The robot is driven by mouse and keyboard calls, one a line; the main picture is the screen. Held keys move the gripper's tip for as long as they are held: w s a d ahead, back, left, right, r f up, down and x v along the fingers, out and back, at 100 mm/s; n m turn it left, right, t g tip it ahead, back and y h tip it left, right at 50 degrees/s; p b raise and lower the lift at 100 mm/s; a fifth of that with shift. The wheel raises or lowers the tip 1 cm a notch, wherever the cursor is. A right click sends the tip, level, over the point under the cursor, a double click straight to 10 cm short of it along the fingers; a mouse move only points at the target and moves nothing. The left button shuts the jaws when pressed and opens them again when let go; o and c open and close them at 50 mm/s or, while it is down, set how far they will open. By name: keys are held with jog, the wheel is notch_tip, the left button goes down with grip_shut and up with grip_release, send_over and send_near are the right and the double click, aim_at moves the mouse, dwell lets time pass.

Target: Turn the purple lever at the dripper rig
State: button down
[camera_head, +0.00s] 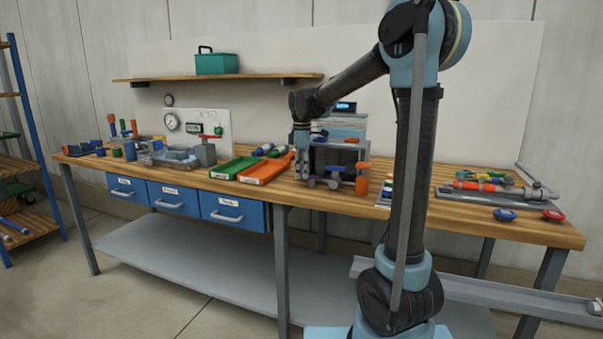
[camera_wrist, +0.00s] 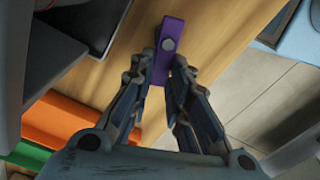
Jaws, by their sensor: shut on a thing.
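The purple lever (camera_wrist: 171,32) shows at the top middle of the wrist view, with a grey hexagonal bolt head on it. My gripper (camera_wrist: 165,72) is shut on the lever, with a finger on each side of it. In the head view my gripper (camera_head: 302,165) is at the front left of the dripper rig (camera_head: 337,153), a dark box-like unit on the bench. The lever cannot be made out in the head view, where my gripper covers that spot.
An orange tray (camera_head: 265,170) and a green tray (camera_head: 234,168) lie left of the rig. An orange upright cylinder (camera_head: 362,178) stands at the rig's right front.

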jog(key=shift+w+d+r+m, duration=0.1)
jog(key=shift+w+m, duration=0.3)
jog(key=shift+m, duration=0.6)
jog(key=shift+w+m, duration=0.35)
jog(key=shift+m, duration=0.65)
jog(key=c, duration=1.5)
grip_release()
jog(key=shift+r, duration=0.25)
notch_tip(320, 180, up, 11)
jog(key=shift+r, duration=0.15)
